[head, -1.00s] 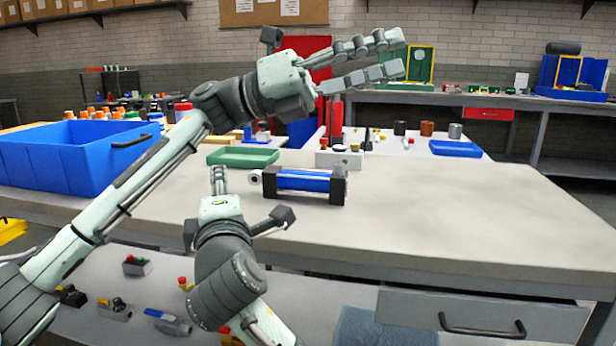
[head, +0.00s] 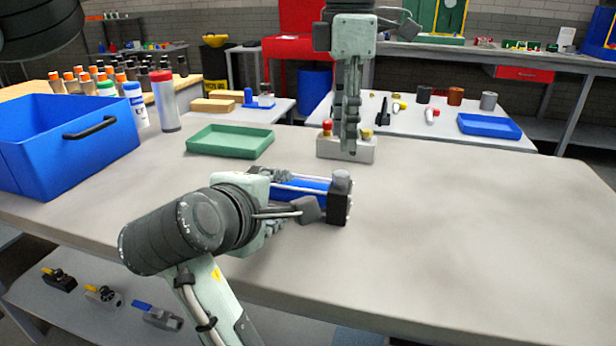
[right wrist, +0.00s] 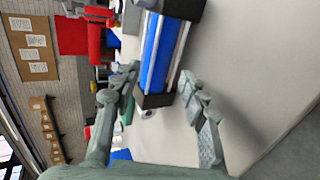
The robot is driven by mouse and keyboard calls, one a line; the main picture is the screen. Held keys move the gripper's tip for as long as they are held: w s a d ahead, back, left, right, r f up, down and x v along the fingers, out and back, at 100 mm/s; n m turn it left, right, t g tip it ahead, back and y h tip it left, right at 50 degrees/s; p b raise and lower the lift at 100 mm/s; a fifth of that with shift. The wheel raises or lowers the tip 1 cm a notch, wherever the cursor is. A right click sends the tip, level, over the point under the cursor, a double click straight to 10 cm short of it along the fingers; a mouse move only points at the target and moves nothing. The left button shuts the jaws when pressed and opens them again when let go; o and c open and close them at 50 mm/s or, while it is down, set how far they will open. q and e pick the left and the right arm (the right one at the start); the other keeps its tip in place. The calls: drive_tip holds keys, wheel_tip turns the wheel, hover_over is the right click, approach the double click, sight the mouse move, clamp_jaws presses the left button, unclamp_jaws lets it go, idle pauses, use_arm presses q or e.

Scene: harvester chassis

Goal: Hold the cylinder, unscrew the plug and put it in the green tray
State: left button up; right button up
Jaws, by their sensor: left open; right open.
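The cylinder lies on the table, with a blue body (head: 302,187) between black end blocks. It also shows in the right wrist view (right wrist: 158,52). My left gripper (head: 350,143) is open and empty, pointing down behind the plug. The green tray (head: 230,142) is empty, behind the cylinder to the left.
A white block (head: 346,150) with red and yellow knobs stands just behind my left gripper. A blue bin (head: 70,150) and several bottles (head: 164,100) stand at the left. The right side of the table is clear. A blue tray (head: 490,126) lies on the farther table.

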sight(292, 193)
drive_tip(key=shift+w+d+f, duration=0.15)
drive_tip(key=shift+w+d, duration=0.05)
drive_tip(key=shift+w, duration=0.35)
drive_tip(key=shift+x, duration=3.3)
clamp_jaws()
